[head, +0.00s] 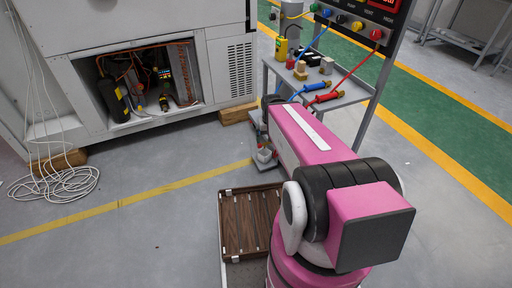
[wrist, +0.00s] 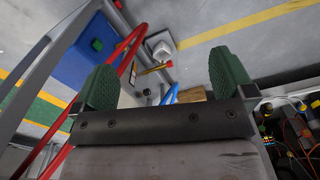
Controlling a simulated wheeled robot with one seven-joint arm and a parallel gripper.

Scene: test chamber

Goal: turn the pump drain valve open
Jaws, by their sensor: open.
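My gripper (wrist: 163,78) is open in the wrist view, with its two green fingers wide apart and nothing held between them. A small yellow lever-like piece with a red end (wrist: 156,69) shows beyond the gap between the fingers, apart from both. It may be the drain valve handle, but I cannot be sure, nor tell its setting. A white cup (wrist: 160,46) is close beside it. In the head view my pink arm hides the gripper and much of the cart's lower part.
The grey cart (head: 345,97) carries bottles, small blocks and red and blue hoses. A red hose (wrist: 127,50) crosses near the left finger. An open machine cabinet (head: 150,80) stands at left. A brown slatted tray (head: 233,225) lies beside my arm.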

